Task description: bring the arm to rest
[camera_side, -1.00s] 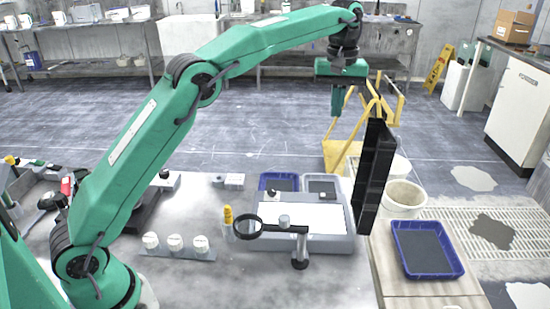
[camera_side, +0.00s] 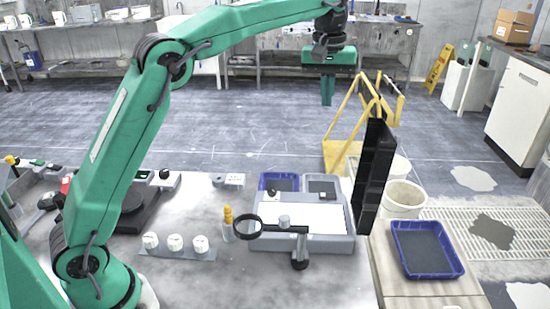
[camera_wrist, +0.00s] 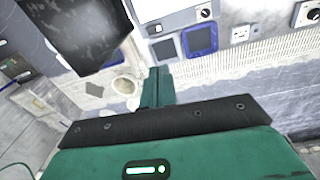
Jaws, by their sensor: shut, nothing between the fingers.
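My gripper (camera_side: 327,91) hangs in the air above the far side of the bench, pointing down, shut and empty. In the wrist view its closed green fingers (camera_wrist: 157,88) stand together with nothing between them. In the side view it is well above the light box (camera_side: 300,222) and to the left of the tall black rack (camera_side: 375,178). It touches nothing.
A magnifier (camera_side: 247,227) on a stand is in front of the light box. Three white pucks (camera_side: 175,242) sit on a strip to its left. A yellow frame (camera_side: 343,150) rises behind the rack. A blue tray (camera_side: 427,250) lies on the right. Air around my gripper is clear.

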